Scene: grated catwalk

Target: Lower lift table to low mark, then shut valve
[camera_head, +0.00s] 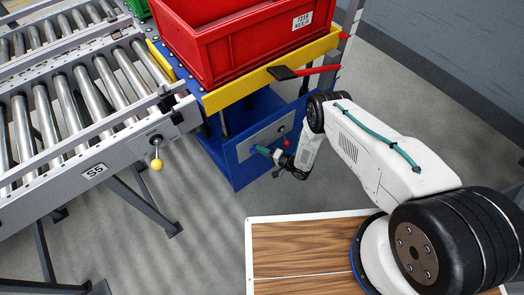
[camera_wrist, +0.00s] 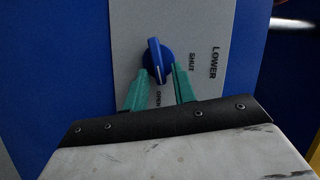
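The lift table has a blue base (camera_head: 225,165) and a yellow top frame (camera_head: 222,98), with a red bin (camera_head: 245,45) on top. A grey panel (camera_wrist: 128,35) on the base reads LOWER, SHUT and OPEN. On it is a blue valve knob (camera_wrist: 155,50), whose white line points toward OPEN. My gripper (camera_wrist: 161,72) is at the knob, its teal fingers apart on either side of the knob's lower part; contact cannot be told.
A roller conveyor (camera_head: 75,100) with a yellow-ball lever (camera_head: 156,164) stands left of the lift table. A red knob (camera_head: 286,142) is on the panel's right.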

